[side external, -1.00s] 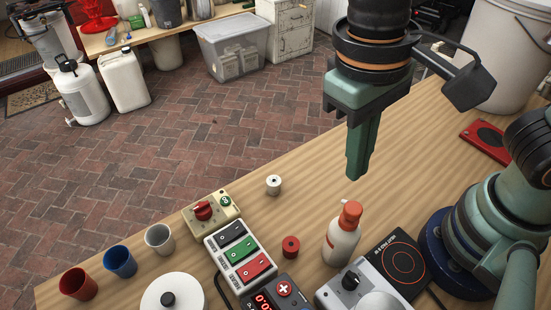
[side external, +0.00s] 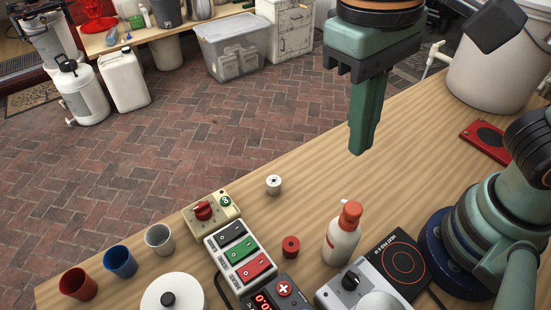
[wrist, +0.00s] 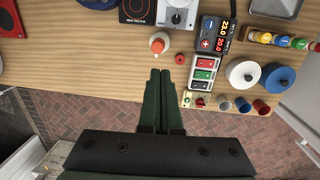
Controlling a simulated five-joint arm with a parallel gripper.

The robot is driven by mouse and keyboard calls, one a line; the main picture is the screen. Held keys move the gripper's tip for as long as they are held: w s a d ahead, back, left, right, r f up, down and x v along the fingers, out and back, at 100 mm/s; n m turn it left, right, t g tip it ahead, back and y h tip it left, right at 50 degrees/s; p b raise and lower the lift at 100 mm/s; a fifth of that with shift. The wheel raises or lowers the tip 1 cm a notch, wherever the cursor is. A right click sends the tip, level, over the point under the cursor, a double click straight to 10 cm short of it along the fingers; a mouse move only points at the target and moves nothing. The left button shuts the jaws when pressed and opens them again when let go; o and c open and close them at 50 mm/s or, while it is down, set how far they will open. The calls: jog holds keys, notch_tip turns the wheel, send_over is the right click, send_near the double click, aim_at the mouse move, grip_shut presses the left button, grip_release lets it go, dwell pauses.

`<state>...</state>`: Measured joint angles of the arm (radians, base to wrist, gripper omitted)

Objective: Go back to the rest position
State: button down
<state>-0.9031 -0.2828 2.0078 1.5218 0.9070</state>
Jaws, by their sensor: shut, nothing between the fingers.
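My gripper (side external: 357,151) is shut and empty, its green fingers pressed together and pointing down, held high above the wooden table (side external: 420,150). In the wrist view, my gripper (wrist: 160,72) shows both fingers side by side with nothing between them. It touches nothing on the table. The white bottle with a red-orange cap (side external: 341,240) stands upright below it, with a red cylinder (side external: 291,246) and a small white cylinder (side external: 273,184) to its left.
A switch box (side external: 240,254), a red-knob box (side external: 208,211), several cups (side external: 120,262) and a hotplate (side external: 398,262) occupy the near table. A red pad (side external: 487,138) and a large white bucket (side external: 502,70) are at the right. The table's middle right is clear.

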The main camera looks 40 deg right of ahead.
jog(key=w+d+f+t, duration=0.1)
jog(key=w+d+t, duration=0.1)
jog(key=w+d, duration=0.2)
jog(key=w+d+f+t, duration=0.1)
jog(key=w+d+t, duration=0.1)
jog(key=d, duration=0.8)
jog(key=w+d+f+t+y, duration=0.1)
jog(key=w+d+t, duration=0.1)
jog(key=w+d, duration=0.3)
jog(key=shift+w+d, duration=0.35)
jog(key=shift+d, duration=0.85)
jog(key=shift+f, duration=0.1)
